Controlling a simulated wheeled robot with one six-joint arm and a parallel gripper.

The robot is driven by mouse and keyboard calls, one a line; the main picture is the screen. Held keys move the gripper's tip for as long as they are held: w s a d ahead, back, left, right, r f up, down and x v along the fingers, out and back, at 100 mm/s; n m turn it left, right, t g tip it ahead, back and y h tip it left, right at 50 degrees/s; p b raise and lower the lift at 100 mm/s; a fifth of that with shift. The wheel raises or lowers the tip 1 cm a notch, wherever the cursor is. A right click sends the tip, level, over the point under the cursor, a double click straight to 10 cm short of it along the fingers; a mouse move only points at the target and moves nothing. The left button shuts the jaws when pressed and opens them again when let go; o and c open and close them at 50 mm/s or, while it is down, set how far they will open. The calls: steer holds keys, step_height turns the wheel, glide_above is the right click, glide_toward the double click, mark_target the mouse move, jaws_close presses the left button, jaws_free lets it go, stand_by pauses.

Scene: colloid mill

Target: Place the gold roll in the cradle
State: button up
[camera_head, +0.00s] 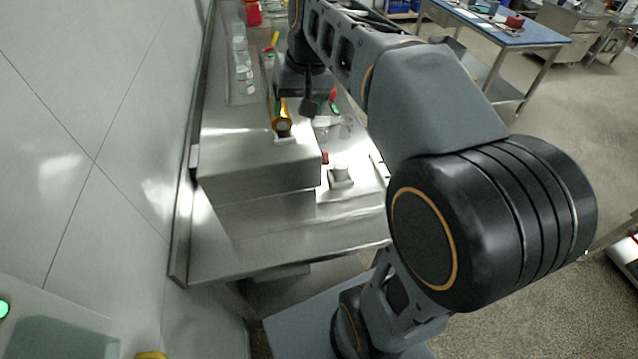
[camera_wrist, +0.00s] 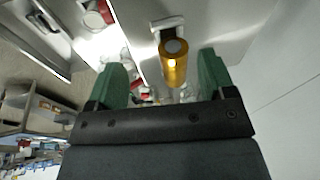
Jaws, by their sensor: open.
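The gold roll (camera_head: 281,120) lies at the far part of the top of a steel box, its dark-centred end facing the head camera. It also shows in the wrist view (camera_wrist: 174,68). A small pale metal cradle (camera_head: 284,137) shows at the roll's near end, and in the wrist view the cradle (camera_wrist: 163,24) is just above the roll's end. The roll appears to rest on it, but the contact is mostly hidden. My gripper (camera_wrist: 162,78) is open, its green fingers on either side of the roll in the picture, with gaps between. Its jaws are hard to see in the head view.
The steel box (camera_head: 255,160) stands on a steel bench against a pale wall (camera_head: 80,100). Clear bottles (camera_head: 243,75) stand farther back on the left. A blue-topped table (camera_head: 500,25) is beyond.

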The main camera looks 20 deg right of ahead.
steer(key=s+f+n+t+h, duration=0.1)
steer(key=s+f+t, duration=0.1)
steer(key=s+f, duration=1)
steer(key=shift+a+n+h, duration=0.3)
steer(key=shift+a+n, duration=0.1)
steer(key=shift+a, duration=0.05)
